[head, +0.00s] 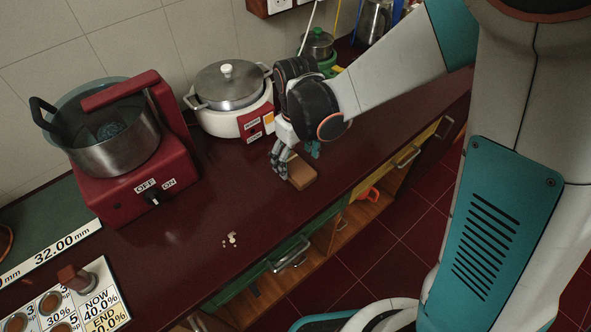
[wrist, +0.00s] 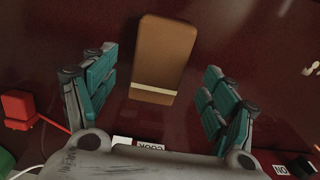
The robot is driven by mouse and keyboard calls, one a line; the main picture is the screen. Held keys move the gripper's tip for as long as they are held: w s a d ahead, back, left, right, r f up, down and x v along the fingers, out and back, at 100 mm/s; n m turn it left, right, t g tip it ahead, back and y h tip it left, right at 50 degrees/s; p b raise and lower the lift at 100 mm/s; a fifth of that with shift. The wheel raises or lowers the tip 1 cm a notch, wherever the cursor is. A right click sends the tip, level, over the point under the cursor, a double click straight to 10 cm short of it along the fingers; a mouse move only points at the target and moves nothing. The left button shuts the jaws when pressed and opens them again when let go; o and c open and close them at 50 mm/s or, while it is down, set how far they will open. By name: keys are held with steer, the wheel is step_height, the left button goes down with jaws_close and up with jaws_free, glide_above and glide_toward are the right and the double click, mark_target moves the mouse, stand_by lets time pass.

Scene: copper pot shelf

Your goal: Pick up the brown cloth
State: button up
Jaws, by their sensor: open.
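The brown cloth (head: 301,172) looks like a small tan-brown folded block lying flat on the dark red counter. It shows whole in the wrist view (wrist: 162,58), upper middle, with a pale band along its near edge. My gripper (head: 292,160) is just above and to the left of the cloth in the head view. In the wrist view my gripper (wrist: 159,92) has its two teal-padded fingers wide apart, one to each side of the cloth's line. The gripper is open and empty. Whether a finger touches the counter cannot be told.
A white cooker (head: 230,112) with a metal lid stands behind and left of the gripper. A red stove (head: 125,195) bears a steel pot (head: 115,150). Small pale crumbs (head: 231,239) lie on the counter (head: 190,250). The counter's front edge, above open shelves, is close to the cloth.

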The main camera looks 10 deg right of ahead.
mark_target(296, 167)
step_height(296, 167, down, 4)
steer(key=shift+w+r+b, duration=0.1)
steer(key=shift+r+b, duration=0.1)
steer(key=shift+b, duration=0.5)
steer(key=c, duration=1.3)
steer(key=shift+o, duration=0.2)
steer(key=shift+r, duration=0.15)
step_height(296, 167, up, 20)
steer(key=p, duration=1.4)
steer(key=o, duration=0.6)
steer(key=c, duration=0.4)
